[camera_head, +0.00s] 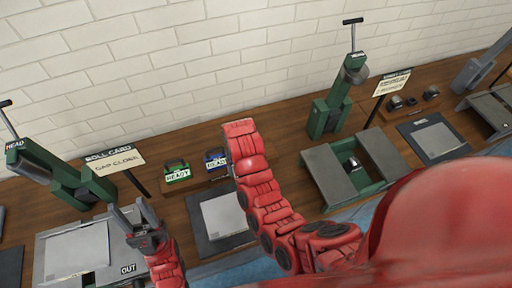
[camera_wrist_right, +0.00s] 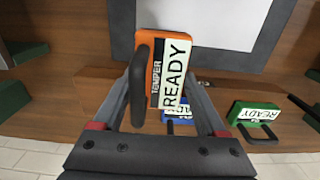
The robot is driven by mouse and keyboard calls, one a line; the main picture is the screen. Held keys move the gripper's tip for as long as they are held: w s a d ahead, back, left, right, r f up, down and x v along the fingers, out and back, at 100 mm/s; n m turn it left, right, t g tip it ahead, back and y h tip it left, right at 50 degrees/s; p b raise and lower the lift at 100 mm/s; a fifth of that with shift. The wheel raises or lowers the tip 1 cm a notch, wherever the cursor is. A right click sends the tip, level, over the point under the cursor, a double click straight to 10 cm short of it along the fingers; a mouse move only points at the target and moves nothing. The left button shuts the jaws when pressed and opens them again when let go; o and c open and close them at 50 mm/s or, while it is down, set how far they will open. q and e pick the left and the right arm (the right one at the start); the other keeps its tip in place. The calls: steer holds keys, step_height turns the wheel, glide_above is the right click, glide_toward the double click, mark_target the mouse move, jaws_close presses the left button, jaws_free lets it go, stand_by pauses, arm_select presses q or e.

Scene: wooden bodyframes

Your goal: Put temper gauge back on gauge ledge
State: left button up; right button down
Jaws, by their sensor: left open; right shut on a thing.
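The temper gauge (camera_wrist_right: 150,62) is an orange block with a white READY label and a dark handle. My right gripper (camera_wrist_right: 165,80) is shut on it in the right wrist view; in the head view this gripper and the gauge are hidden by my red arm. The gauge ledge (camera_head: 205,185) is a low wooden step at the wall, also seen in the right wrist view (camera_wrist_right: 95,88). The gauge appears above or near the ledge's edge; contact cannot be told. My left gripper (camera_head: 132,212) is open and empty at the lower left, above a grey plate.
A green gauge (camera_head: 177,172) and a blue gauge (camera_head: 216,160) stand on the ledge. A dark mat with a light sheet (camera_head: 225,215) lies in front. A green press (camera_head: 335,105) stands right, another green tool (camera_head: 65,180) left. A sign (camera_head: 115,162) stands near the ledge.

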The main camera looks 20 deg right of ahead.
steer(key=shift+s+d+f, duration=0.1)
steer(key=shift+s+d, duration=0.15)
steer(key=shift+s, duration=0.25)
steer(key=shift+s+d+f, duration=0.1)
steer(key=shift+s+d, duration=0.15)
steer(key=shift+s, duration=0.25)
steer(key=w+d+b, duration=0.2)
steer(key=w+b, duration=0.2)
steer(key=w+d+f+b, duration=0.1)
steer(key=w+d+b, duration=0.1)
steer(key=w+b, duration=0.1)
steer(key=w+d+f+b, duration=0.1)
steer(key=w+d+b, duration=0.2)
steer(key=w+b, duration=0.1)
steer(key=shift+w+f+b, duration=0.2)
steer(key=shift+w+b, duration=0.1)
steer(key=shift+b, duration=0.05)
steer(key=shift+w+d+r+p, duration=0.2)
steer(key=shift+w+r+p, duration=0.15)
steer(key=shift+r+p, duration=0.45)
steer(key=shift+w+d+f, duration=0.15)
steer(key=shift+w+f, duration=0.15)
steer(key=shift+w+d+p, duration=0.25)
steer(key=shift+p, duration=0.05)
